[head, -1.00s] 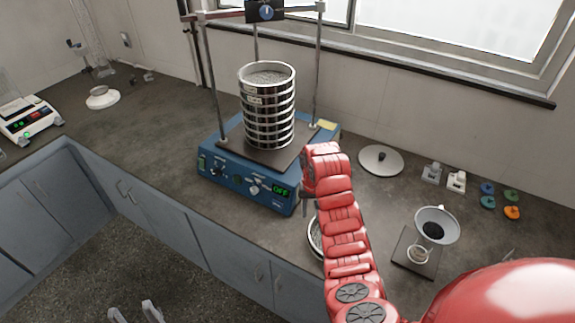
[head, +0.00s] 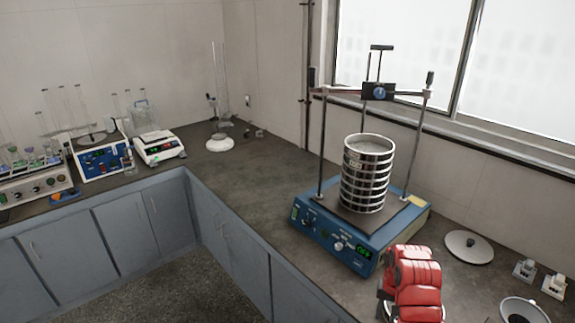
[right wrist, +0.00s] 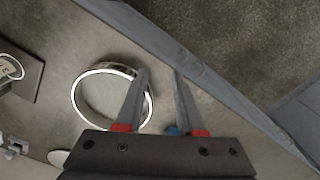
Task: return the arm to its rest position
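My right arm comes in at the lower right of the head view, in front of the blue sieve shaker (head: 340,250). Its gripper is mostly hidden there. In the right wrist view my right gripper (right wrist: 161,75) is open, with nothing between its fingers. A round metal ring or pan (right wrist: 77,100) lies on the counter beside the left finger, which overlaps its rim in the picture. The stack of metal sieves (head: 366,178) stands upright on the shaker plate, below the raised crossbar (head: 345,93). The shaker display reads OFF. My left gripper is out of view.
A round lid (head: 466,248), small white items (head: 525,268) and a funnel (head: 524,310) lie right of the shaker. A white scale (head: 158,146) and other instruments stand at the far left. The counter (head: 245,178) left of the shaker is clear.

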